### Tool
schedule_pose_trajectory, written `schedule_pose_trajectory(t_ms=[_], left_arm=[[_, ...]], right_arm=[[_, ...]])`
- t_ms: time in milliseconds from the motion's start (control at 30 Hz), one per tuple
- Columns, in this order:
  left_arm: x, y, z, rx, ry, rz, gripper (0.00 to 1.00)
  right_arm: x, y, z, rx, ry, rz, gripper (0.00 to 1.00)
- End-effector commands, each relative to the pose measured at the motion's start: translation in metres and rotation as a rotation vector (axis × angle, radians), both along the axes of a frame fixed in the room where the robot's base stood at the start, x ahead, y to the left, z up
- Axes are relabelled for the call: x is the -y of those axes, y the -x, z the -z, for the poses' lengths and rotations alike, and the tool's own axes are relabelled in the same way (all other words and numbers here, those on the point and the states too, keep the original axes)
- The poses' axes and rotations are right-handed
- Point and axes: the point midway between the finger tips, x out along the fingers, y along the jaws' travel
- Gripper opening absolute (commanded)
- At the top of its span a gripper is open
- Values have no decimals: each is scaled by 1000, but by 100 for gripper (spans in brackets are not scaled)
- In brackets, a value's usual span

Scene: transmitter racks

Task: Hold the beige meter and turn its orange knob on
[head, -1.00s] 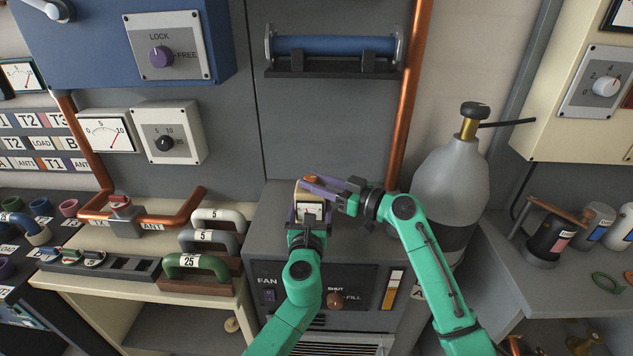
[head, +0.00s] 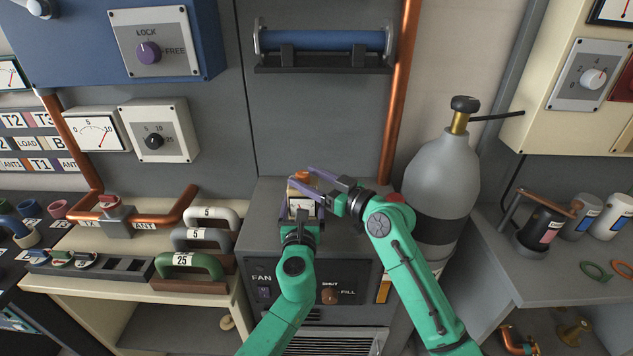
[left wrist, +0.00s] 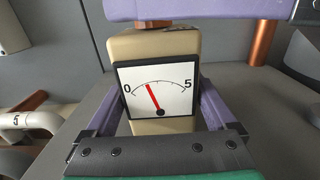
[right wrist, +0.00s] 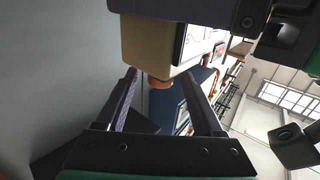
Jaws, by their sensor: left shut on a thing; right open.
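The beige meter (head: 299,190) stands over the top of the grey cabinet in the head view. In the left wrist view its white dial (left wrist: 157,92) reads from 0 to 5, with the red needle left of centre. My left gripper (head: 301,212) is shut on the meter, one purple finger on each side. The orange knob (head: 303,175) is on top of the meter; it also shows in the right wrist view (right wrist: 160,83). My right gripper (head: 311,178) is open, its fingers at the top of the meter, around or beside the knob; contact cannot be told.
The grey cabinet (head: 262,215) with a fan and fill panel is below the meter. A grey gas cylinder (head: 440,180) stands close to the right of my right arm. Handled blocks (head: 205,222) sit on the bench at left. A copper pipe (head: 399,90) rises behind.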

Motion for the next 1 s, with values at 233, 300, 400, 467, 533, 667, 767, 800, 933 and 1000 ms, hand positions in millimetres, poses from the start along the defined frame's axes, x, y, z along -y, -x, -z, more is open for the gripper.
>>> schedule_pose_trajectory(t_ms=[233,300,400,467,533,667,767,800,933,1000], left_arm=[[0,0,-1,2,0,0,0],[0,0,-1,2,0,0,0],[0,0,-1,2,0,0,0],[0,0,-1,2,0,0,0],[0,0,-1,2,0,0,0],[0,0,-1,2,0,0,0],[0,0,-1,2,0,0,0],[0,0,-1,2,0,0,0],[0,0,-1,2,0,0,97],[0,0,-1,2,-1,0,100]], right_arm=[[42,32,2,-1,6,4,69],[58,44,3,-4,6,4,69],[75,60,2,-4,5,2,69],[84,66,2,-4,3,3,69],[89,71,2,-3,3,2,69],[92,73,1,-1,2,1,69],[92,73,1,-1,2,1,69],[92,73,1,-1,2,1,69],[92,73,1,-1,2,1,69],[92,73,1,-2,1,1,69]])
